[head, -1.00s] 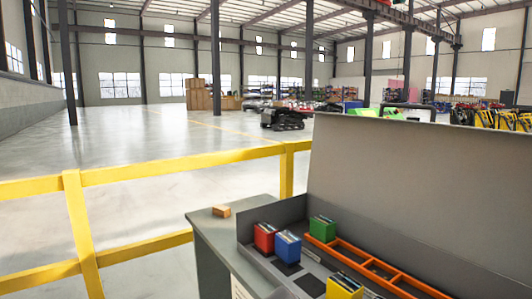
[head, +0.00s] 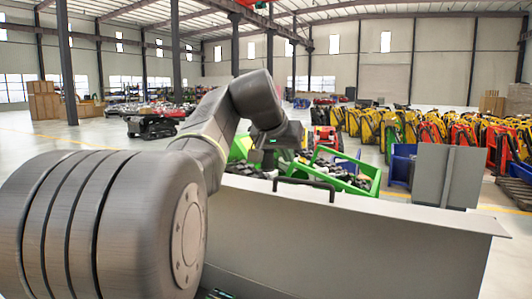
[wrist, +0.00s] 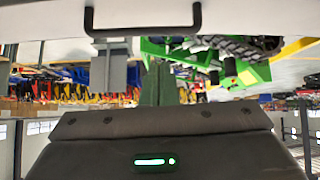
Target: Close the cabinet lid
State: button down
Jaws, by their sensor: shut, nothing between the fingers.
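The cabinet lid (head: 360,240) is a wide grey panel standing open and upright across the lower head view. Its black bar handle (head: 304,186) sits at the top edge. My arm reaches over from the left. My gripper (head: 268,160) hangs by the top edge, on the far side as it appears, a little left of the handle. In the wrist view my shut, empty fingers (wrist: 158,84) show, with the handle (wrist: 142,22) and lid edge at the top, apart from them. The cabinet's inside is almost wholly hidden by my arm and the lid.
Behind the lid is a green tracked carrier (head: 345,175) with a dark load. A grey upright panel (head: 447,175) and a blue bin (head: 402,165) stand to its right. Several yellow machines (head: 400,128) line the back. Open floor lies at the far left.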

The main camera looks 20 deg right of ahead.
notch_tip(320, 180, up, 3)
jog(key=d, duration=0.1)
send_over(296, 194)
jog(key=w+d, duration=0.2)
jog(key=shift+m, duration=0.4)
jog(key=f, duration=0.7)
jog(key=shift+s+f, duration=0.2)
jog(key=shift+s, duration=0.05)
jog(key=s+a+b, duration=0.1)
jog(key=a+f+b, duration=0.1)
jog(key=b, duration=0.1)
jog(key=shift+s+a, duration=0.1)
jog(key=shift+s, duration=0.25)
jog(key=shift+s+a+f+b, duration=0.15)
jog(key=shift+a+b, duration=0.05)
jog(key=shift+b, duration=0.15)
jog(key=shift+s+a, duration=0.15)
